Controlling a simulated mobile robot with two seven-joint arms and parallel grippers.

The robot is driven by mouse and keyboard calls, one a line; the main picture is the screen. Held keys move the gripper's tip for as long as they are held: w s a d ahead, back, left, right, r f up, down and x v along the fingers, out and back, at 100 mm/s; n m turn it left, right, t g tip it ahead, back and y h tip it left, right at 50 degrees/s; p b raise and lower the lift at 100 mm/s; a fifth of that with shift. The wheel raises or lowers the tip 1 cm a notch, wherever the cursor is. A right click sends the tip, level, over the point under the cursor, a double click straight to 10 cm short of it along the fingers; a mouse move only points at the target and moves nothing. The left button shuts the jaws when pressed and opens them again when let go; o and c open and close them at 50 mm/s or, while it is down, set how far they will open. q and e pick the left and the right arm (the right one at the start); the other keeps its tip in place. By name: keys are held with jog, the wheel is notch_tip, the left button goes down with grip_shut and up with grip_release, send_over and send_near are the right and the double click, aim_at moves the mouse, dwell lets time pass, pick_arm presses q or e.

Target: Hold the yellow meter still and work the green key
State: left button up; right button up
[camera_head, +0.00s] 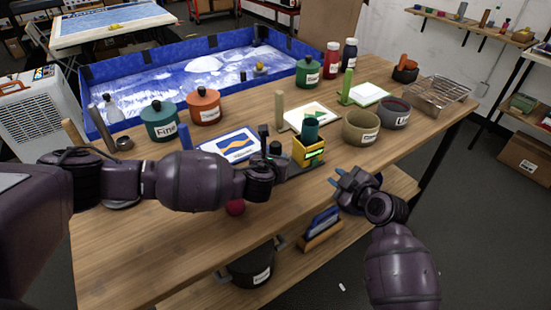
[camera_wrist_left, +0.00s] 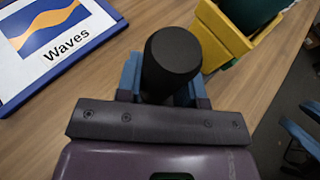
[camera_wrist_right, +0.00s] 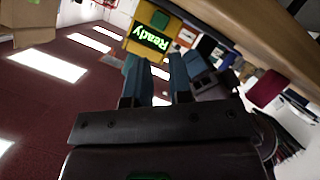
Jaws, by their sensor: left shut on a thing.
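The yellow meter (camera_head: 298,150) stands near the table's front edge, with a dark teal cup-like part on top. It also shows in the left wrist view (camera_wrist_left: 222,35) and the right wrist view (camera_wrist_right: 138,48). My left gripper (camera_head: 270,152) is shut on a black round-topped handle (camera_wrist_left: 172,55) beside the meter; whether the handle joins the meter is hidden. My right gripper (camera_head: 336,178) is open and empty, off the front edge, apart from the meter and facing its panel.
A "Waves" picture card (camera_head: 230,147) lies behind my left gripper. Lidded green (camera_head: 160,122) and orange (camera_head: 204,107) pots stand left, two bowls (camera_head: 361,128) right. A blue-edged tray (camera_head: 92,128) fills the back. A red ball (camera_head: 235,208) sits below my left arm. The front tabletop is mostly clear.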

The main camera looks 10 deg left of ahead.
grip_shut()
dwell(1.4)
